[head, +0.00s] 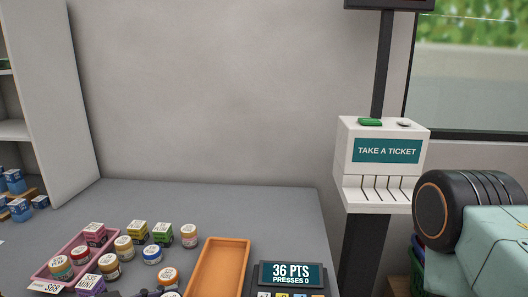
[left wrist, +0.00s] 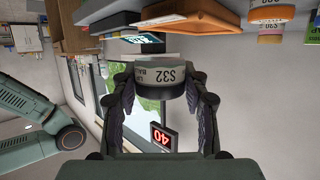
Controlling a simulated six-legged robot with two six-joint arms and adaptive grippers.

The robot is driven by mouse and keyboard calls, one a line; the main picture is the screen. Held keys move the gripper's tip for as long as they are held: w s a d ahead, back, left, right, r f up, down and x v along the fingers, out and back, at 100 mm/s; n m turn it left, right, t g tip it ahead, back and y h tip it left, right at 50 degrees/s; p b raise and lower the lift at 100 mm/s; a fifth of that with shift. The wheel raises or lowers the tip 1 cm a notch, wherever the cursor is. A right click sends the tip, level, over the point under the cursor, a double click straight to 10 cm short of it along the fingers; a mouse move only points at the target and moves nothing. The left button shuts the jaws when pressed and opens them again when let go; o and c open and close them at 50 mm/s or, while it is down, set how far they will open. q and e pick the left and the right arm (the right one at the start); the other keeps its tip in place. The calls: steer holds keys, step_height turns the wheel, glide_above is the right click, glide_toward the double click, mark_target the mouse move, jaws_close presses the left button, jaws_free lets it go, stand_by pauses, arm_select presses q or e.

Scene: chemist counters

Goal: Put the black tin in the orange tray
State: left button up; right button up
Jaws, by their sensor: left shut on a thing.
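The black tin (left wrist: 165,76), dark with a pale label reading S32, is clasped between the two fingers of my left gripper (left wrist: 163,84) in the left wrist view, which is upside down. The orange tray (head: 240,252) lies on the grey counter in the lower middle of the head view and looks empty in the part that shows; its near end is cut off. It also shows at the top of the left wrist view (left wrist: 198,12), apart from the held tin. In the head view the held tin cannot be made out. My right gripper is out of both views.
Several small jars and boxes (head: 123,246) stand left of the orange tray, some in a pink tray (head: 50,268). A points display (head: 290,274) stands close at its right. A ticket dispenser (head: 385,150) stands beyond the counter's right edge. The counter behind the orange tray is clear.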

arm_select(q)
steer(key=shift+s+a+f+m+g+h, duration=0.1)
steer(key=shift+s+f+m+g+h, duration=0.15)
steer(key=shift+s+m+g+h, duration=0.6)
steer(key=shift+s+a+r, duration=0.1)
steer(key=shift+s+a, duration=0.05)
steer(key=shift+s, duration=0.05)
steer(key=shift+w+a+r+y, duration=0.1)
steer(key=shift+a+r+y, duration=0.05)
steer(key=shift+a+y, duration=0.1)
